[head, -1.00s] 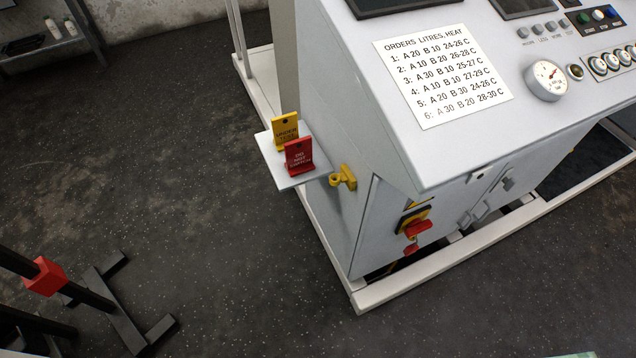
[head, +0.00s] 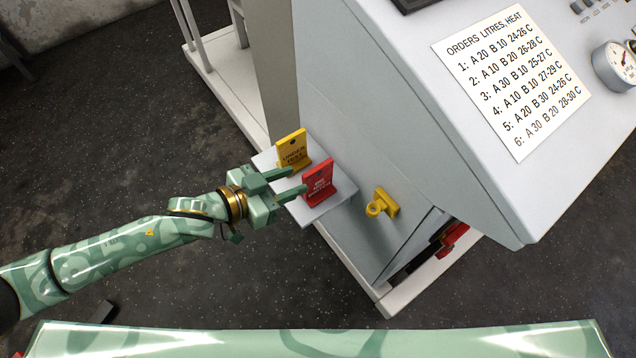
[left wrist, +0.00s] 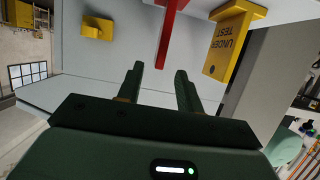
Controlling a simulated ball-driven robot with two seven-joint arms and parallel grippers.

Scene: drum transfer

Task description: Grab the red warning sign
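The red warning sign (head: 318,183) stands upright on a small white shelf (head: 309,214) on the side of the cabinet. My left gripper (head: 300,181) is open, with its fingertips just short of the red sign's left edge. In the left wrist view the red sign (left wrist: 171,32) is seen edge-on, ahead of the gap between the two open fingers (left wrist: 160,80). No contact with the sign shows. A yellow "under test" sign (head: 292,150) stands beside it on the shelf and also shows in the left wrist view (left wrist: 229,42). My right gripper is not in view.
A yellow bracket (head: 382,203) sticks out of the cabinet side (head: 350,150) right of the shelf. A red switch handle (head: 453,238) shows partly at the cabinet front. The pale base frame (head: 400,297) runs along the floor. The floor left of the shelf is clear.

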